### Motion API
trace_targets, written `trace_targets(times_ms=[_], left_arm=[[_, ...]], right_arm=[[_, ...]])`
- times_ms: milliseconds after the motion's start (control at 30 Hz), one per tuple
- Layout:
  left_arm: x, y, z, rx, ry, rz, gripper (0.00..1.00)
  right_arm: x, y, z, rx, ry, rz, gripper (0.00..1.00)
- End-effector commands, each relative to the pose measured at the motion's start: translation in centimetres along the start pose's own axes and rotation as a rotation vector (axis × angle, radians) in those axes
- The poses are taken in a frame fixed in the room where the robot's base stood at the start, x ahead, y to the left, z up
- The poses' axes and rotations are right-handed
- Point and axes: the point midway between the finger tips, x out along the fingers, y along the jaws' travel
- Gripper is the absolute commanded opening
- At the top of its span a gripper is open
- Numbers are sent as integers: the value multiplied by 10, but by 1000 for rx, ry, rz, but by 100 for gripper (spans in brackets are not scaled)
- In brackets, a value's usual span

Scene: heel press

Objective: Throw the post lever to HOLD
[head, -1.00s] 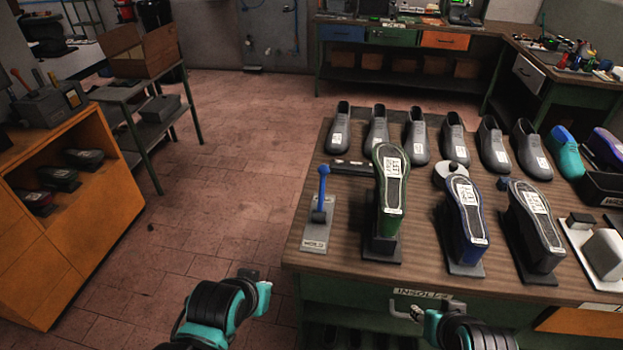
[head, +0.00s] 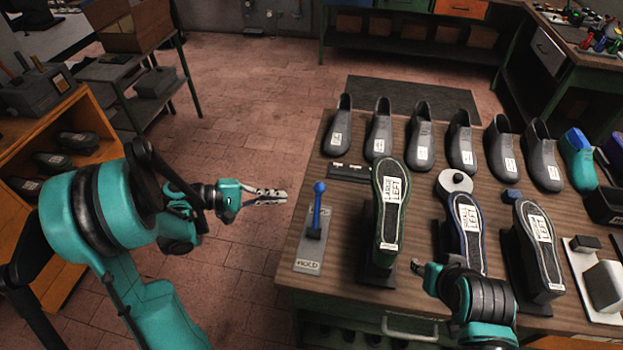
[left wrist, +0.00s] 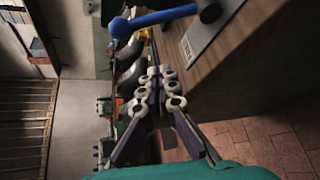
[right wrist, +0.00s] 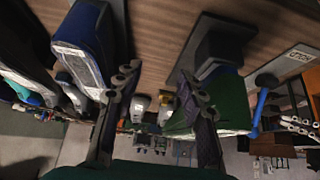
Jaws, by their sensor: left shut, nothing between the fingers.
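The post lever (head: 317,208) is a blue rod with a ball top on a grey plate (head: 308,254) at the bench's left edge. HOLD is lettered on the plate's near end. The ball appears over the plate's far part; I cannot tell the exact lean. My left gripper (head: 284,196) is shut and empty, just left of the lever and apart from it. In the left wrist view the lever (left wrist: 165,17) lies beyond the fingertips (left wrist: 160,78). My right gripper (right wrist: 157,85) is open and empty, above the bench's near side.
A green-edged sole form (head: 391,210) stands right of the lever, with blue-edged (head: 467,228) and dark (head: 538,240) ones further right. A row of grey shoes (head: 421,140) stands behind. A dark bar (head: 348,171) lies behind the lever.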

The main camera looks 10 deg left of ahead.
Motion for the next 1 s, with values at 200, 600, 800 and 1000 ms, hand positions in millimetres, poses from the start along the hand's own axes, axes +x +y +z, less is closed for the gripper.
trace_targets(times_ms=[200, 600, 800, 1000], left_arm=[[-10, 2, -5, -25, -37, 63, 0], [-3, 1, -4, -24, -39, 61, 0], [28, 2, -3, -23, -41, 59, 0], [72, 4, -1, -22, -41, 59, 0]], right_arm=[[-4, 0, -2, 0, 0, 0, 40], [-2, 0, -1, 0, 0, 0, 40], [4, 0, 3, 0, 0, 0, 40], [13, 0, 9, 0, 0, 0, 40]])
